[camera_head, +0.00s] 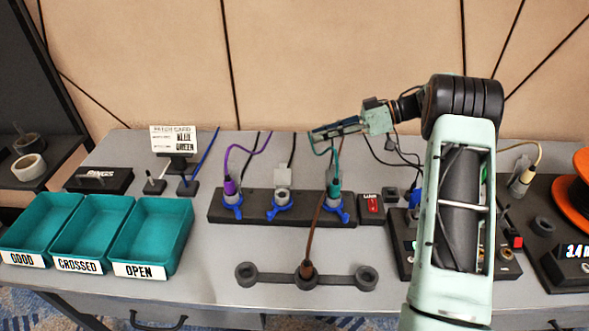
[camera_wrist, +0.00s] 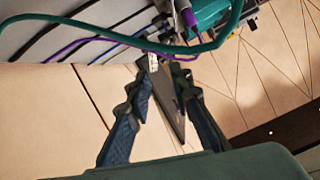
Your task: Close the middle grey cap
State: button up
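The middle grey cap (camera_head: 283,175) is a small flat grey plate. In the head view it stands up behind the middle socket (camera_head: 281,198), which has a blue collar and no cable in it. The socket sits on a dark bar (camera_head: 258,214), between a purple plug (camera_head: 230,188) on the left and a teal plug (camera_head: 335,188) on the right. My gripper (camera_head: 317,134) is above and behind the bar, up and right of the cap. In the wrist view my gripper (camera_wrist: 163,66) has its fingers apart, with nothing clearly held. I cannot make out the cap there.
Teal (camera_wrist: 120,50) and purple cables cross close to my fingertips in the wrist view. A brown cable rises from the front holder (camera_head: 335,279). Teal bins (camera_head: 186,238) stand at left; the table between is clear.

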aim_at(283, 173)
jog(key=s+a+f+g, duration=0.1)
jog(key=s+a+f, duration=0.3)
jog(key=a+f, duration=0.2)
jog(key=shift+s+a+g+b, duration=0.15)
jog(key=shift+a+g+b, duration=0.3)
jog(key=shift+a, duration=0.65)
grip_shut()
